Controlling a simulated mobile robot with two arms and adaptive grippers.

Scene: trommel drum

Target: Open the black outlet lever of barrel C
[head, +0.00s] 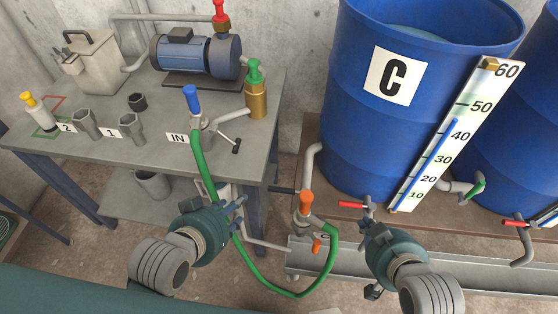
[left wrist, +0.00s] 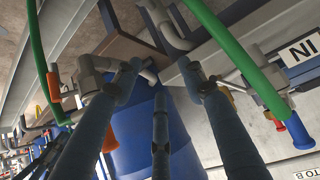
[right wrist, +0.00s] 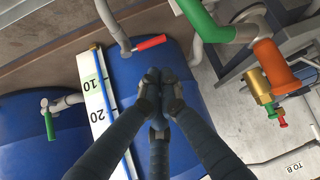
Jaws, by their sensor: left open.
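Barrel C (head: 345,130) is the large blue drum with a white C label (head: 392,76). A grey pipe comes out at its lower left. A thin black lever (head: 283,190) sticks out level to the left near this pipe's lower end, just above the orange-handled valve (head: 306,201). I cannot make it out surely in the wrist views. My left gripper (head: 241,205) is open and empty, left of and slightly below the lever, apart from it. Its spread fingers show in the left wrist view (left wrist: 163,72). My right gripper (right wrist: 162,82) has its fingertips together with nothing visible between them, below the red-handled tap (head: 352,204).
A green hose (head: 265,285) loops from the blue-handled IN valve (head: 191,98) to the orange-handled valve. The grey workbench (head: 150,170) carries a pump (head: 195,58) and fittings. A metal trough (head: 430,262) runs before the barrels. A level scale (head: 440,150) stands against barrel C.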

